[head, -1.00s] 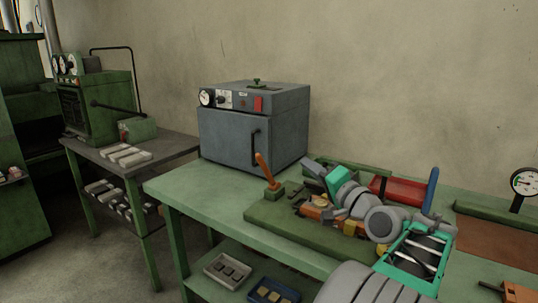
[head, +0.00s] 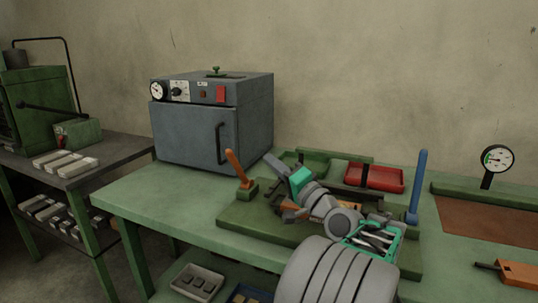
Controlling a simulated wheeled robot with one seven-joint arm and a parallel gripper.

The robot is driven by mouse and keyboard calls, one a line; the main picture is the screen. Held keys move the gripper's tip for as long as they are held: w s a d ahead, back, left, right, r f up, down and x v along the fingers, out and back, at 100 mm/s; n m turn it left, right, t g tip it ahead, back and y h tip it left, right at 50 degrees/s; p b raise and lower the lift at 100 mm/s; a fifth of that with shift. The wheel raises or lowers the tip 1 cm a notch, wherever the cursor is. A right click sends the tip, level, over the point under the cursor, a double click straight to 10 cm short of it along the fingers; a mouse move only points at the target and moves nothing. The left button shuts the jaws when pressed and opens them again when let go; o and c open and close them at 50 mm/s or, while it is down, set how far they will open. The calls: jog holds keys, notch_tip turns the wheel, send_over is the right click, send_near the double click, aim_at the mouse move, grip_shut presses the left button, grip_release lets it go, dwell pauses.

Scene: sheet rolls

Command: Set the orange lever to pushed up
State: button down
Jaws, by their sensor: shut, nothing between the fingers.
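The orange lever (head: 237,167) rises from a small green block (head: 247,190) at the left end of the dark green board on the bench. Its handle stands steeply, its top leaning to the left in the head view. My gripper (head: 269,159) is at the end of my grey and turquoise arm, to the right of the lever. Its fingers are shut and empty and point up and left. A gap shows between them and the lever in the picture; the depth between them is hard to tell.
A grey oven (head: 190,130) stands behind the lever. A blue upright handle (head: 418,187), a red tray (head: 375,178) and a dial gauge (head: 497,160) are to the right. Orange and metal parts (head: 292,211) lie on the board (head: 245,228). The green bench (head: 150,195) is clear left of the lever.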

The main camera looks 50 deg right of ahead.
jog(key=r+p, duration=0.1)
jog(key=r, duration=0.1)
send_over(239, 170)
jog(key=d, duration=0.5)
jog(key=a, duration=0.1)
jog(key=s+a+f, duration=0.1)
jog(key=a+f, duration=0.1)
jog(key=shift+s+a, duration=0.3)
jog(key=shift+s, duration=0.05)
